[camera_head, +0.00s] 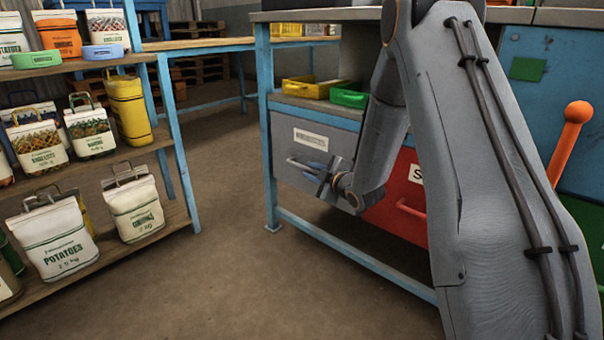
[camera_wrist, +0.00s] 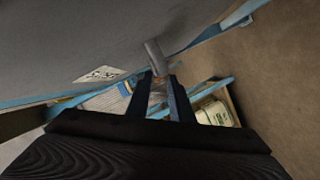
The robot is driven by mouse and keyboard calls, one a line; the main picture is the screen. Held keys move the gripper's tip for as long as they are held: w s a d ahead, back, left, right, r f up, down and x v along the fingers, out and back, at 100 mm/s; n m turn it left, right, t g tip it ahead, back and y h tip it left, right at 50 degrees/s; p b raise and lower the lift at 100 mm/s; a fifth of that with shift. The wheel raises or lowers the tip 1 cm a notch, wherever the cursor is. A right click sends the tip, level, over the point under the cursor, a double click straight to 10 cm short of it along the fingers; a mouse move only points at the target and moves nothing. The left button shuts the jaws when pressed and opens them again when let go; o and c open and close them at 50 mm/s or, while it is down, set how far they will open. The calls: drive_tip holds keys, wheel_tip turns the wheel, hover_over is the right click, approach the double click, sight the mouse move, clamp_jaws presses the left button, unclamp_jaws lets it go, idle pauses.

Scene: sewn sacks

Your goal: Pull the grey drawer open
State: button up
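The grey drawer (camera_head: 285,165) sits under the workbench top, left of my arm. Its front carries a white label and a horizontal bar handle (camera_head: 298,163). My gripper (camera_head: 322,180) is at the right part of this handle. In the wrist view the handle (camera_wrist: 156,57) runs in between the two dark fingertips of my gripper (camera_wrist: 161,78), which look closed on it. The drawer front (camera_wrist: 70,40) fills the upper left there. It looks about flush with the bench frame. My arm hides its right edge.
A red drawer (camera_head: 408,215) is right of the grey one, partly behind my arm. Yellow (camera_head: 308,88) and green (camera_head: 350,96) bins stand above the drawers. A shelf with sacks (camera_head: 65,240) stands at the left. Floor (camera_head: 215,270) between shelf and bench is clear.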

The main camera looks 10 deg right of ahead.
sight(306, 169)
drive_tip(key=b+x, duration=0.3)
drive_tip(key=x, duration=0.3)
drive_tip(key=shift+w, duration=0.2)
clamp_jaws()
